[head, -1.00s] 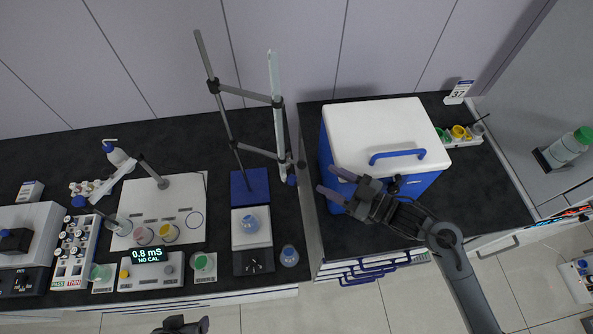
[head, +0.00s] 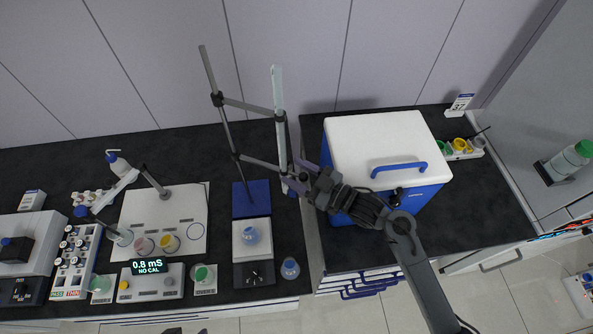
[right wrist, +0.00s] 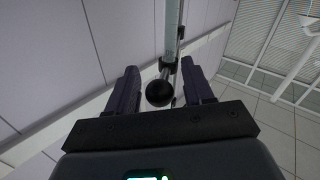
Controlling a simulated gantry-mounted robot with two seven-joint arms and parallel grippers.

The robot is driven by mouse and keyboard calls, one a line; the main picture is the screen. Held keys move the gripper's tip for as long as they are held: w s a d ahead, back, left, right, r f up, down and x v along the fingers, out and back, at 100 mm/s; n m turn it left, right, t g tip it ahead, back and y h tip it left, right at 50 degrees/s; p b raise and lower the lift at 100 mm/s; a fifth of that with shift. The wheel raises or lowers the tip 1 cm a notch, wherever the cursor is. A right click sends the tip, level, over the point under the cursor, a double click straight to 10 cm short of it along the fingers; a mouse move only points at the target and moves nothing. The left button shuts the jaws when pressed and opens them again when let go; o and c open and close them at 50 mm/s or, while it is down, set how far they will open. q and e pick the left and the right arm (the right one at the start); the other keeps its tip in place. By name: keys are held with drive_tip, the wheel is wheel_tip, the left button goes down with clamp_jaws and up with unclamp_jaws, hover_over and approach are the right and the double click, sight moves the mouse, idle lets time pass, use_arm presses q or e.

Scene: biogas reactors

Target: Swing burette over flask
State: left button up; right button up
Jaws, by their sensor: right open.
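The burette (head: 279,110), a pale upright tube, is held by two clamp arms on a grey stand rod (head: 221,115) with a blue base (head: 251,198). My right gripper (head: 294,174) is open at the burette's lower end. In the right wrist view, a round black knob (right wrist: 159,93) lies between its fingers, with the burette (right wrist: 173,35) behind. Whether the fingers touch anything is unclear.
A white-lidded blue box (head: 377,145) stands right of the burette, under my right arm. A conductivity meter (head: 151,280) and cups (head: 170,243) stand left. A gap separates the two counters.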

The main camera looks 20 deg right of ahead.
drive_tip(key=shift+w+a, duration=0.1)
drive_tip(key=shift+w, duration=0.05)
clamp_jaws()
idle(0.4)
